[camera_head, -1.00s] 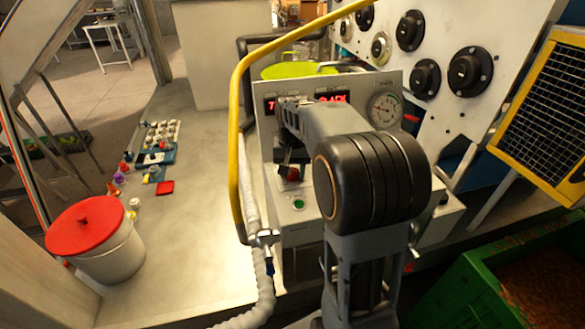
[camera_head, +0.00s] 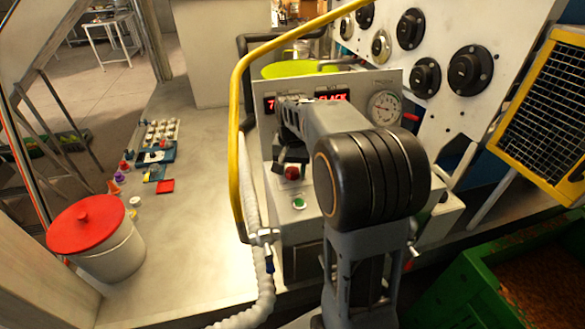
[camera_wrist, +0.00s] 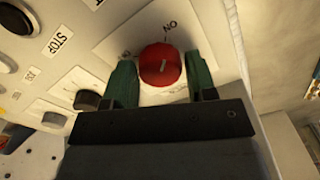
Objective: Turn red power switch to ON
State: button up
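The red power switch (camera_wrist: 161,65) is a round red knob with a short pale mark, on a white label plate. The mark slants up roughly towards the ON lettering (camera_wrist: 170,27); its exact angle is hard to judge. In the head view the red switch (camera_head: 292,173) shows on the control box, just above a green button (camera_head: 299,203). My gripper (camera_wrist: 160,72) is open, its two green fingers apart on the left and right of the knob in the wrist view. In the head view my gripper (camera_head: 286,156) is just above and left of the knob. I see no clear contact.
The control box carries red digital displays (camera_head: 332,96) and a round gauge (camera_head: 384,107). A STOP label (camera_wrist: 61,42) and dark knobs (camera_wrist: 87,100) lie left of the switch in the wrist view. A yellow pipe (camera_head: 236,130) rises close to the box's left side.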

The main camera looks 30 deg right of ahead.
aim_at(293, 170)
jog(key=o, duration=0.3)
notch_tip(293, 170, up, 14)
dwell(0.7)
jog(key=shift+d+f, duration=0.1)
dwell(0.5)
